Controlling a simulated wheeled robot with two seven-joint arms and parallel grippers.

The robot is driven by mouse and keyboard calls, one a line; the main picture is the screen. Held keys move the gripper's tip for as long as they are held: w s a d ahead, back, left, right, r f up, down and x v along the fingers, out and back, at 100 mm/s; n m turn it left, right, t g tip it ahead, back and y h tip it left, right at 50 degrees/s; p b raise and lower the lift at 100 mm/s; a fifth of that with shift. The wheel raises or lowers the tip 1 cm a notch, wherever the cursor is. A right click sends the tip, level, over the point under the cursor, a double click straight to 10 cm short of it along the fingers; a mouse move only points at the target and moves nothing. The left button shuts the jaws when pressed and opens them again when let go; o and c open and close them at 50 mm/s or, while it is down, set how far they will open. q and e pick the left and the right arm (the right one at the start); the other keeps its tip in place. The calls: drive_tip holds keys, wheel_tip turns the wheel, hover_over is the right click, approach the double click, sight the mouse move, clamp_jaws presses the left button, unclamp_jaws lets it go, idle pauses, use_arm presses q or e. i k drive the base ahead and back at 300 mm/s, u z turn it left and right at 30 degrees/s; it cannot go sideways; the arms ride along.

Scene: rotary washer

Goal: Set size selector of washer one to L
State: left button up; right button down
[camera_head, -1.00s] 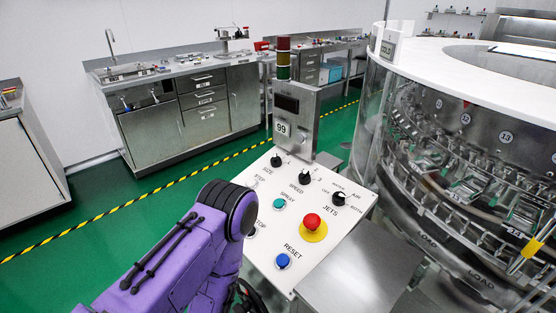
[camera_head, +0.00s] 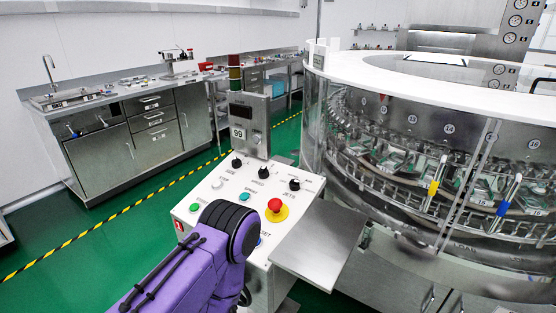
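The washer's control panel (camera_head: 208,196) is a white slanted board in the middle of the head view. The size selector (camera_head: 236,162) is a small black knob at its upper left; its label and pointer are too small to read for sure. Beside it to the right are the speed knob (camera_head: 263,172) and the jets knob (camera_head: 294,184). A purple link of my arm (camera_head: 196,262) comes in from the lower left, its black joint in front of the panel's lower part. Neither gripper is in view.
A red emergency button (camera_head: 275,204) and a teal spray button (camera_head: 244,197) sit below the knobs. The blue reset button is mostly hidden by my arm. A display post (camera_head: 249,126) rises behind the panel. The round washer (camera_head: 420,150) stands right, a metal shelf (camera_head: 318,244) in front.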

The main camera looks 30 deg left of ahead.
sight(236, 162)
drive_tip(key=z, duration=1.45)
drive_tip(key=k, duration=1.2)
drive_tip(key=u, duration=1.2)
drive_tip(key=i, duration=0.15)
drive_tip(key=u, duration=0.2)
